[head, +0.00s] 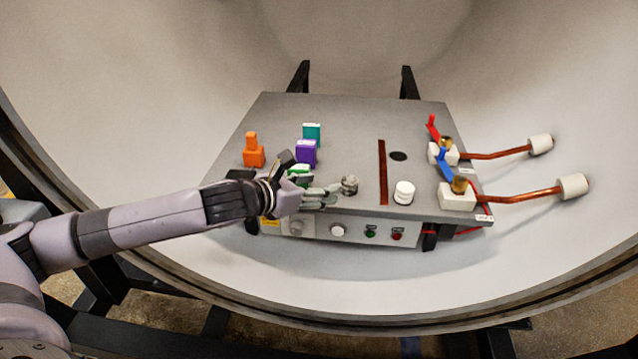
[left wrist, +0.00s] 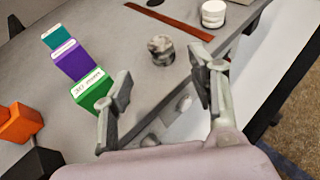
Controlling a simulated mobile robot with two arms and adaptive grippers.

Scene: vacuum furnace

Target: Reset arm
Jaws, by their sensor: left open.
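My left arm reaches in from the left in the head view. Its gripper (head: 322,194) is over the front part of the grey panel (head: 352,122). In the left wrist view the gripper (left wrist: 160,92) has its two fingers spread apart with nothing between the tips. A small grey metallic knob (head: 349,185) stands just past the fingertips; it also shows in the left wrist view (left wrist: 161,50). A green block (left wrist: 90,88) with a white label is beside the left finger, and I cannot tell whether they touch. My right gripper is in neither view.
Purple (head: 306,153), teal (head: 312,132) and orange (head: 253,152) blocks stand on the panel's left. A white cylinder (head: 404,192) is right of the gripper. Red (head: 433,129) and blue (head: 444,166) valve levers with copper pipes (head: 520,196) line the right edge. The curved furnace wall surrounds the panel.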

